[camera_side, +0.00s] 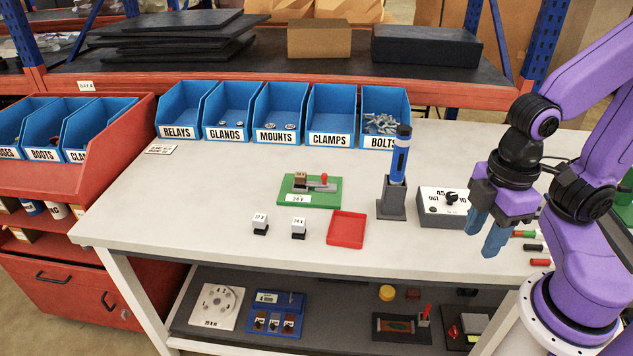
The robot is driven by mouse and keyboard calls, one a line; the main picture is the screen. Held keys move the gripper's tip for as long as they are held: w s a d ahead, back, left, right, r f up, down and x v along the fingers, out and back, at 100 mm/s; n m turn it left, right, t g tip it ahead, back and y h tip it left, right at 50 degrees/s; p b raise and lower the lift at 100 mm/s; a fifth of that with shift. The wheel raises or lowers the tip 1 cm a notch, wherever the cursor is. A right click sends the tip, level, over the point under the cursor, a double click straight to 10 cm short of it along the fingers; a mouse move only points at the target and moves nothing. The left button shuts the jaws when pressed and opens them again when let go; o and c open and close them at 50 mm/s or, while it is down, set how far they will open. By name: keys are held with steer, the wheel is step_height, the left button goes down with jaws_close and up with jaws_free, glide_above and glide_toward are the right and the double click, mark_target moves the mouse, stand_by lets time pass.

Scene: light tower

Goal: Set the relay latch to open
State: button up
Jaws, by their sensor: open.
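A green board (298,200) lies near the middle of the white table. It carries a brown block (300,179), a grey latch part with a small red knob (324,179), and a white label on its front edge. The latch lever looks level and points right, but whether it is open or closed is too small to tell. My gripper (481,240) hangs at the right side of the table, in front of the grey dial box. Its blue fingers point down, apart and empty, well to the right of the green board.
Two small white-topped blocks (260,220) (298,224) and a red tray (347,228) stand in front of the board. A blue torch-like tool in a grey stand (391,205) and the dial box (440,216) stand between board and gripper. Labelled blue bins (281,137) line the back.

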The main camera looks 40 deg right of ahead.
steer(key=shift+o, duration=0.3)
steer(key=w+a+r+m, duration=0.2)
steer(key=w+a+m, duration=0.1)
steer(key=w, duration=0.4)
steer(key=w+a+r+m, duration=0.15)
steer(key=w+a, duration=0.25)
steer(key=w, duration=0.4)
steer(key=m, duration=1.4)
glide_above(325, 174)
step_height(325, 174, down, 3)
steer(key=shift+n, duration=0.25)
step_height(325, 174, down, 17)
steer(key=shift+f, duration=0.15)
jaws_close()
